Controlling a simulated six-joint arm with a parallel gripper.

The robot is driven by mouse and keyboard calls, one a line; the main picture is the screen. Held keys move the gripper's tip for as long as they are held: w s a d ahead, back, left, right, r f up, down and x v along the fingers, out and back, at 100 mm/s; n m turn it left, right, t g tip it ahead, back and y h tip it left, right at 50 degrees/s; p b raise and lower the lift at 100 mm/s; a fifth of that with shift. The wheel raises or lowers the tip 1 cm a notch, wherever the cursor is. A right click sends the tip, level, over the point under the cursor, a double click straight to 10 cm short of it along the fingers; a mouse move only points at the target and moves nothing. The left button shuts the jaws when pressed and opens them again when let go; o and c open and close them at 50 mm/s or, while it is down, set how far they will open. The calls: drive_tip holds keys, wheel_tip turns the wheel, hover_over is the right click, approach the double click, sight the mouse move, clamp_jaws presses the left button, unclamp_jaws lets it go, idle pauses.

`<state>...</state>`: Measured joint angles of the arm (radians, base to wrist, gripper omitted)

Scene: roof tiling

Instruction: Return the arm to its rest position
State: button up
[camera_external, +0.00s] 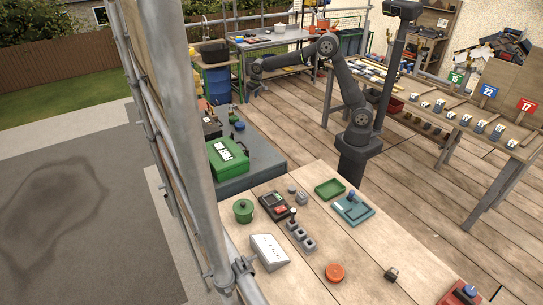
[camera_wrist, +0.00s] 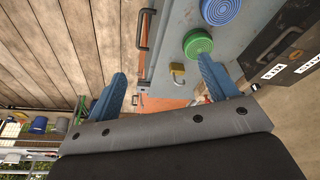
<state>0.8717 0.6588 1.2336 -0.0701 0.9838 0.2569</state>
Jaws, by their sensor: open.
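My gripper (camera_external: 253,86) is at the left end of my dark arm in the external view, raised near the back workbenches, away from the front table. In the wrist view its two blue fingers (camera_wrist: 162,68) are spread apart, with nothing held between them. Below and beyond the fingers are a grey surface (camera_wrist: 165,50), a brass padlock (camera_wrist: 178,74), a green round item (camera_wrist: 197,44) and a blue round item (camera_wrist: 220,10). The finger details are too small to make out in the external view.
A green case (camera_external: 228,155) sits on the grey bench at left. The front wooden table (camera_external: 300,205) holds a green pot (camera_external: 243,211), an orange disc (camera_external: 334,272) and a green tray (camera_external: 330,187). A scaffold pole (camera_external: 195,150) stands at left. Numbered racks (camera_external: 470,118) stand at right.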

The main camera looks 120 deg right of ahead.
drive_tip(key=shift+w+a+r+n+t+y, duration=0.3)
drive_tip(key=shift+w+a+n, duration=1)
drive_tip(key=shift+w+a, duration=3.8)
drive_tip(key=shift+w+a+r+n+t+y, duration=0.25)
drive_tip(key=shift+w+a+n, duration=1.75)
drive_tip(key=shift+a, duration=5.5)
drive_tip(key=shift+w+a+r+n+t+y, duration=0.15)
drive_tip(key=shift+w+a+r+n, duration=0.35)
drive_tip(key=shift+w+a, duration=4.95)
